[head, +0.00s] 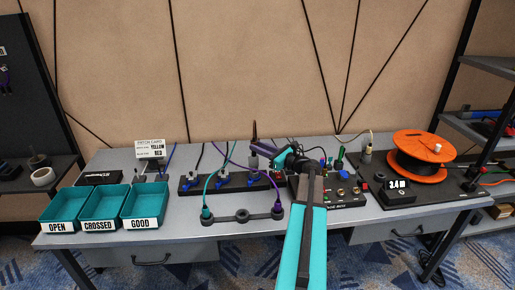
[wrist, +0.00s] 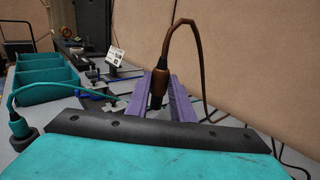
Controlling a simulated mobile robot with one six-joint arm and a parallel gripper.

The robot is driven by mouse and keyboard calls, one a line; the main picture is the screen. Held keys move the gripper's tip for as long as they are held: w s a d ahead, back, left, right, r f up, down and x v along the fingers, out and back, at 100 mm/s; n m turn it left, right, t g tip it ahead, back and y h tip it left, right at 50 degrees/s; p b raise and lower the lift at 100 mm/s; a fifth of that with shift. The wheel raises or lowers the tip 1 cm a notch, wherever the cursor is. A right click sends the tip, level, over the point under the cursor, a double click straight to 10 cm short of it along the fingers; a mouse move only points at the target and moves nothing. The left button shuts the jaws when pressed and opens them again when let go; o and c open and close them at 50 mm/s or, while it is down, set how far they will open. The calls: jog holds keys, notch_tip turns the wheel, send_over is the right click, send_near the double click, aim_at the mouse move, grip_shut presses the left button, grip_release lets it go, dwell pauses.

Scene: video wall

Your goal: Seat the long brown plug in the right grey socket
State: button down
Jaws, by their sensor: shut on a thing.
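A brown plug (wrist: 160,80) stands upright between the purple fingers of my gripper (wrist: 160,104) in the wrist view. My gripper is shut on it, and a brown cable (wrist: 192,40) arches up from its top. In the head view my gripper (head: 262,150) is over the right end of a dark strip (head: 237,184), with the brown plug (head: 254,131) rising above it. The strip bears grey sockets, including a left one (head: 193,177) and a middle one (head: 222,172). A grey piece (head: 253,163) shows under my gripper. I cannot tell whether the plug's lower end is in it.
A black bar in front holds a teal plug (head: 207,213) and a purple plug (head: 278,209). Teal trays (head: 144,222) stand at left. A dark panel with knobs (head: 345,205) and an orange reel (head: 420,158) are at right. Bare table shows in front of the bar.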

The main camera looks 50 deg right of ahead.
jog(key=shift+f, duration=0.1)
jog(key=shift+f+b, duration=1.85)
jog(key=shift+f, duration=1.1)
jog(key=shift+f+b, duration=0.75)
jog(key=shift+f, duration=1.6)
dwell(1.9)
jog(key=c, duration=1.5)
grip_release()
jog(key=shift+s, duration=0.1)
